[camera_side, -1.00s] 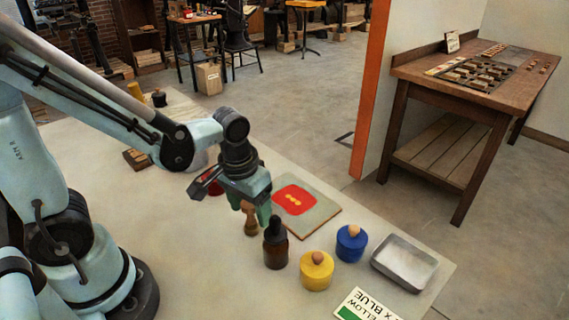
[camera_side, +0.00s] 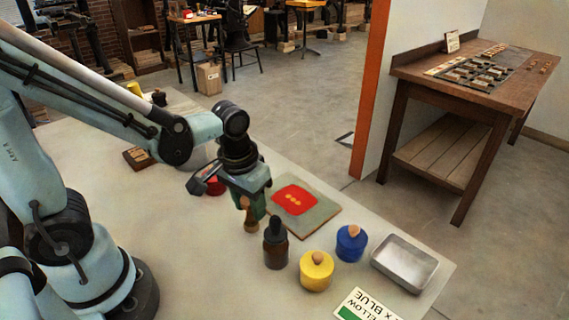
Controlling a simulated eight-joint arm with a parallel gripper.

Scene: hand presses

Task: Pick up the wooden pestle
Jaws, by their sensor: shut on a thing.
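The wooden pestle (camera_side: 250,217) is upright below my gripper (camera_side: 249,205), just behind and left of a dark dropper bottle (camera_side: 276,243). My gripper is shut on the upper part of the pestle, and its green-grey fingers hide some of it. The pestle's lower end shows beneath the fingers. I cannot tell whether it touches the table.
A board with a red patch (camera_side: 318,218) lies right of the gripper. A yellow jar (camera_side: 316,271), a blue jar (camera_side: 351,243), a metal tray (camera_side: 405,262) and a printed card (camera_side: 366,305) stand toward the right front. A red object (camera_side: 215,186) sits behind the gripper.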

